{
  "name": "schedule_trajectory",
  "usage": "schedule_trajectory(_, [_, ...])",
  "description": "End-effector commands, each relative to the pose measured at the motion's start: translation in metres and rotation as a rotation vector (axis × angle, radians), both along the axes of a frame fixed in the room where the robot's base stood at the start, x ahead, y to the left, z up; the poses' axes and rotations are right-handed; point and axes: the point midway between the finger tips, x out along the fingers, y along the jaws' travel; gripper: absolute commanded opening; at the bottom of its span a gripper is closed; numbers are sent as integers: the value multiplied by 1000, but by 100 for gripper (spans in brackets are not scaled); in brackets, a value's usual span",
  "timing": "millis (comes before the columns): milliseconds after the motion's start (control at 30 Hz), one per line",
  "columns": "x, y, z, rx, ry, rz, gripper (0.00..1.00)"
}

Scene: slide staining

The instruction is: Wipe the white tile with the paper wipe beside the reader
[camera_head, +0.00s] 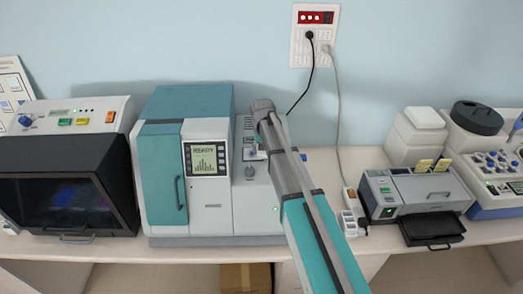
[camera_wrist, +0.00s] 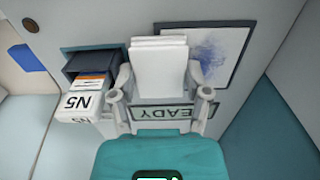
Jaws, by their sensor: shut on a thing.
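My gripper (camera_wrist: 160,78) is shut on the paper wipe (camera_wrist: 160,55), a white folded pad between its two fingers. The white tile (camera_wrist: 226,54), with a dark rim and a blue-purple smear, lies just to the right of the wipe in the wrist view. The wipe overlaps the tile's left part in that view; I cannot tell whether they touch. In the head view my arm reaches to the right part of the teal and white reader (camera_head: 160,180), and it mostly hides the gripper, wipe and tile.
A white piece marked N5 (camera_wrist: 79,103) sits at a dark slot (camera_wrist: 92,63), left of the wipe. A black-fronted device (camera_head: 70,200) stands left of the reader. A small printer-like device (camera_head: 425,190) and a power strip (camera_head: 348,203) are to the right.

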Motion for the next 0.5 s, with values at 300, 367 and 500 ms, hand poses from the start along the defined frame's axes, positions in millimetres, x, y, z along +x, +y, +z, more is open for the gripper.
schedule_trajectory(300, [1, 4, 0, 2, 0, 1, 24])
schedule_trajectory(367, [1, 7, -1, 2, 0, 1, 24])
schedule_trajectory(500, [1, 15, -1, 3, 0, 1, 24])
